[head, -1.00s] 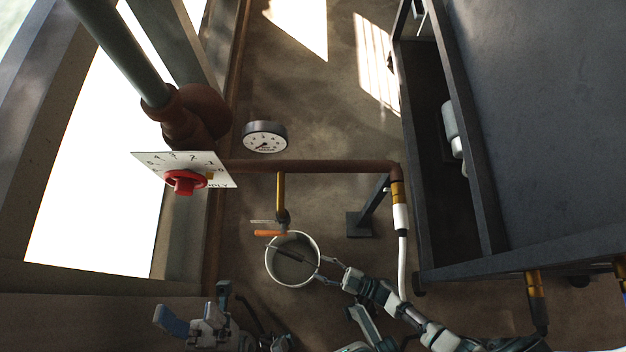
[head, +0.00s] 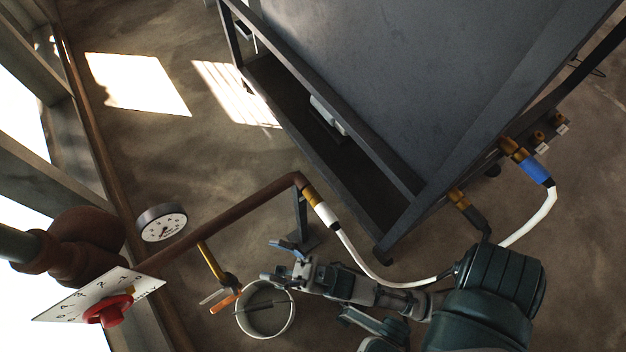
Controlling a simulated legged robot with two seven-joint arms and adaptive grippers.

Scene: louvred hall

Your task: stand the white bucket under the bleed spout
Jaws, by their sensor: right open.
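The white bucket (head: 239,323) stands upright on the floor at the lower middle of the head view. A thin dark bar, perhaps its handle, crosses its opening. The bleed spout (head: 211,261) is a brass branch dropping from the rusty pipe, with an orange-handled valve (head: 225,302) at its lower end. That end appears at the bucket's upper left rim; I cannot tell whether the outlet is over the opening. My right gripper (head: 270,262) is open and empty, with spread fingers just above the bucket's upper right rim in the picture. My left gripper is out of view.
A gauge (head: 162,223) and a red valve wheel (head: 108,311) with a dial plate are at left. A dark bench (head: 400,75) fills the upper right. Floor upper left is clear.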

